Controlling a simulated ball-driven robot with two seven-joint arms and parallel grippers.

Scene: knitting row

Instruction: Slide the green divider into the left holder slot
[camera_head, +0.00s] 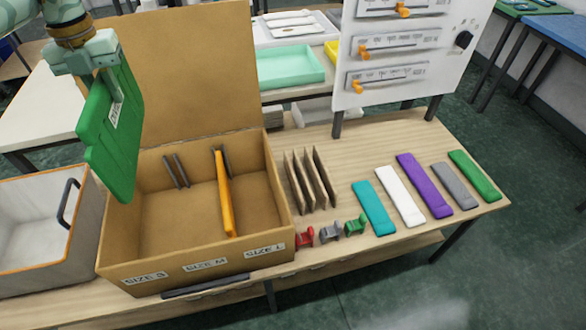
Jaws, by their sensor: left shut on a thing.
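The green divider (108,130) hangs upright from my left gripper (95,65), which is shut on its top edge. A small white label shows on the divider's face. Its lower end is at the left wall of the open cardboard box (130,262), in front of or over it; I cannot tell the exact gap. Inside the box, the left holder slot is a pair of dark strips (176,171) on the back wall, and it is empty. An orange divider (225,193) stands at the other pair of dark strips to the right. My right gripper is not in view.
A grey bin (32,265) with a dark handle stands left of the box. Brown card pieces (310,180), small spools (330,231) and several coloured folded strips (425,185) lie to the right. A white panel with sliders (395,60) stands behind.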

